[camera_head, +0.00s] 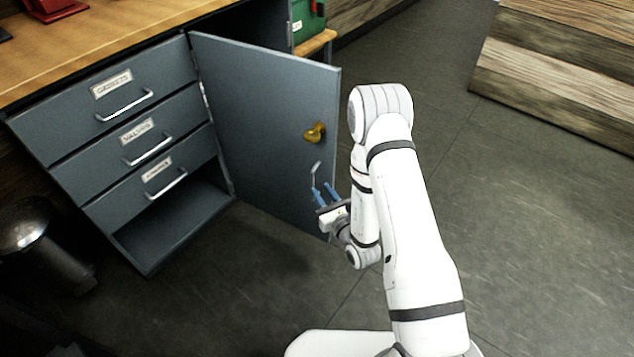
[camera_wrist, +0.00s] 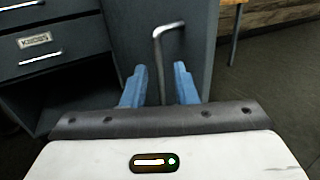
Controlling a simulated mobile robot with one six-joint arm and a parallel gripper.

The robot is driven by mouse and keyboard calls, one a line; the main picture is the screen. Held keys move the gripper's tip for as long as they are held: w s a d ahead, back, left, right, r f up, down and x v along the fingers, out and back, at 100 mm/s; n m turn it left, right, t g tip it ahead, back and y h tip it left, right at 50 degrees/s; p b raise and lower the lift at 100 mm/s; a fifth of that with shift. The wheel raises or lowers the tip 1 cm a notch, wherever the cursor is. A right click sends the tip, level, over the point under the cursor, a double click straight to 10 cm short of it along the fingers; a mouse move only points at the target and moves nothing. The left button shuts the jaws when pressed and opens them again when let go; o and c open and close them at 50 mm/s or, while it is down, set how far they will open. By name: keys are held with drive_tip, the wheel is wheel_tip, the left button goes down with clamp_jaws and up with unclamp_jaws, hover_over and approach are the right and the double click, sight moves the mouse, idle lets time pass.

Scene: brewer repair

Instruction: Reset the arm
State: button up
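My arm reaches over the floor, with my gripper (camera_head: 325,192) low in front of the open grey cabinet door (camera_head: 265,110). Its two blue fingers are apart. In the wrist view my gripper (camera_wrist: 160,85) has a bent metal bar (camera_wrist: 157,55) between its fingers, with a gap visible on each side. The bar also shows in the head view (camera_head: 315,171), against the lower part of the door near its free edge. Whether any finger touches the bar is hard to tell.
A brass knob (camera_head: 315,132) sits on the door above my gripper. Three labelled drawers (camera_head: 140,140) are shut, with an open compartment (camera_head: 175,225) below. A dark bin (camera_head: 40,245) stands at left. Wooden planking (camera_head: 560,75) is at upper right. The floor between is clear.

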drive_tip(key=shift+s+d, duration=0.25)
drive_tip(key=shift+s, duration=0.25)
